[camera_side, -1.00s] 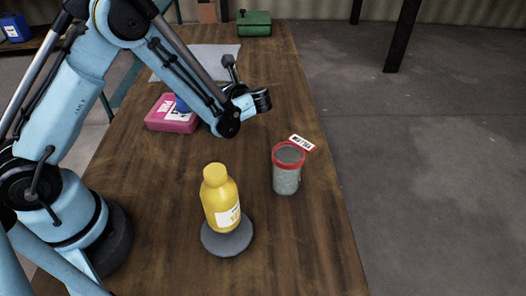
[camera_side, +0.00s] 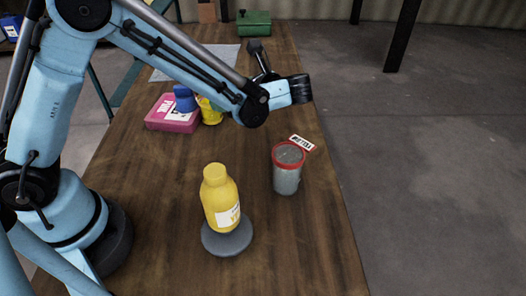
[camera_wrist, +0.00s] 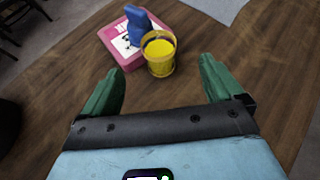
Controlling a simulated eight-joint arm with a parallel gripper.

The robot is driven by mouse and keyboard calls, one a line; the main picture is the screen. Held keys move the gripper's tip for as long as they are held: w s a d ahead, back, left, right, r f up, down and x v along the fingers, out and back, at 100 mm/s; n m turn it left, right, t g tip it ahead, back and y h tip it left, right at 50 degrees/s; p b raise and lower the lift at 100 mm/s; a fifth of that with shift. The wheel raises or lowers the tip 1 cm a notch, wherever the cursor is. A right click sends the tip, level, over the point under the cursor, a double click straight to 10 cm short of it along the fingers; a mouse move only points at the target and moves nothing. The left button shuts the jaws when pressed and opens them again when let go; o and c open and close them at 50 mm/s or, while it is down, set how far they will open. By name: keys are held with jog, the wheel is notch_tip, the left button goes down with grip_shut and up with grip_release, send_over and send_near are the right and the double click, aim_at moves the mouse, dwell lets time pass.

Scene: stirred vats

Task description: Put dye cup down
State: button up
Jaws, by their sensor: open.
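The dye cup, a small yellow cup (camera_side: 210,112) with yellow content, stands upright on the wooden table beside the pink box. It also shows in the wrist view (camera_wrist: 159,56), ahead of my fingers and apart from them. My gripper (camera_wrist: 160,82) is open, with two green fingers and nothing between them. In the side view its dark end is up and to the right of the cup, above the table; the fingers cannot be made out there.
A pink box (camera_side: 172,117) with a blue part (camera_side: 185,99) is close beside the cup. A yellow bottle (camera_side: 219,200) stands on a grey disc (camera_side: 227,244). A grey vat with a red rim (camera_side: 287,175) stands near the right edge by a label (camera_side: 302,143). A green case (camera_side: 254,23) is at the back.

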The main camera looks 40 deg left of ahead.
jog(key=s+r+n+t+h, duration=0.2)
jog(key=s+n+h, duration=0.3)
jog(key=n, duration=0.3)
jog(key=s+d+r+n+t+h, duration=0.1)
jog(key=s+n+t+h, duration=0.3)
jog(key=n, duration=0.5)
jog(key=s+r+h, duration=0.1)
jog(key=s+h, duration=0.1)
jog(key=h, duration=0.1)
jog(key=shift+s+d+t+h, duration=0.15)
jog(key=shift+d+t+h, duration=0.15)
jog(key=shift+t, duration=0.1)
jog(key=shift+r, duration=0.1)
jog(key=w+a+r+m+g, duration=0.2)
jog(key=w+a+g, duration=0.6)
jog(key=w+a, duration=0.45)
jog(key=shift+g, duration=0.3)
jog(key=f, duration=0.6)
jog(key=shift+s+f, duration=0.2)
jog(key=shift+f, duration=0.15)
jog(key=shift+s+d+f, duration=0.1)
jog(key=shift+s+f, duration=0.1)
jog(key=shift+f, duration=1.1)
jog(key=shift+s+d+f, duration=0.1)
jog(key=shift+s+f, duration=0.1)
jog(key=shift+f, duration=1.05)
